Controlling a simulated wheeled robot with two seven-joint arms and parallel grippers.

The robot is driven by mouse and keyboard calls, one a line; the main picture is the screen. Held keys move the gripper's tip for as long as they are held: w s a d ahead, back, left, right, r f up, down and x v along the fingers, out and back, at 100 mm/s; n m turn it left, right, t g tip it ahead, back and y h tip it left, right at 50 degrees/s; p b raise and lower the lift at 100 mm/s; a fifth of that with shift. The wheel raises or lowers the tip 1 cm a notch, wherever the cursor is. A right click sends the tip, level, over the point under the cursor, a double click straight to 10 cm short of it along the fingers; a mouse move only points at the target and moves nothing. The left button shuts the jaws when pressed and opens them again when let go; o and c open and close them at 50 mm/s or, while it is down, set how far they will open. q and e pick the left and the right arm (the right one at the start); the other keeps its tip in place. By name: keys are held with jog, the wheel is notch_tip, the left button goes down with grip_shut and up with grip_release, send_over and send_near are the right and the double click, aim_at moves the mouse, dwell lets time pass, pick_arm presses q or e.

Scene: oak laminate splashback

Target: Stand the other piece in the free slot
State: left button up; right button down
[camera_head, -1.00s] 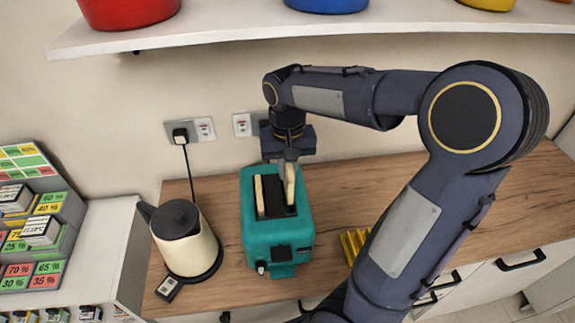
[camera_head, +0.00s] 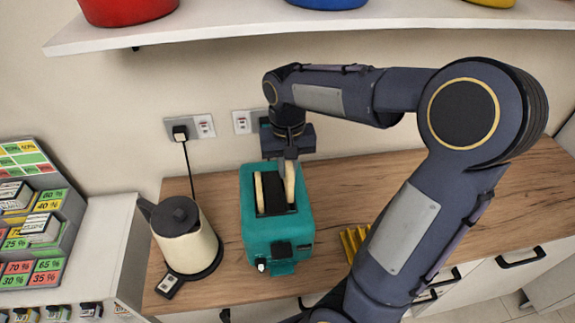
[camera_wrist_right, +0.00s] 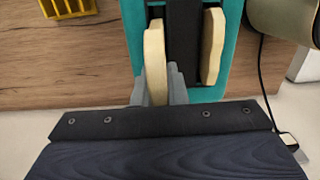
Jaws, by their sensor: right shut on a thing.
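A teal toaster (camera_head: 277,228) stands on the wooden counter with two slots. One slice of bread (camera_head: 259,192) stands in its left slot in the head view; it also shows in the right wrist view (camera_wrist_right: 213,47). My right gripper (camera_head: 288,165) is over the toaster from behind, shut on the other slice of bread (camera_head: 290,182). That slice is upright at the right slot, its lower part hidden by the toaster. In the right wrist view the grey fingers (camera_wrist_right: 160,90) hold the slice (camera_wrist_right: 154,60) by its near end. My left gripper is out of view.
A cream kettle (camera_head: 185,240) with a black lid stands left of the toaster. A yellow rack (camera_head: 353,241) is to the right, partly behind my arm. A shelf (camera_head: 240,32) with coloured pots hangs above. The counter at the right is clear.

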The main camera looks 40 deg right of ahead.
jog(key=shift+f, duration=0.15)
jog(key=shift+f+b, duration=0.8)
jog(key=shift+f, duration=0.1)
jog(key=shift+f, duration=0.2)
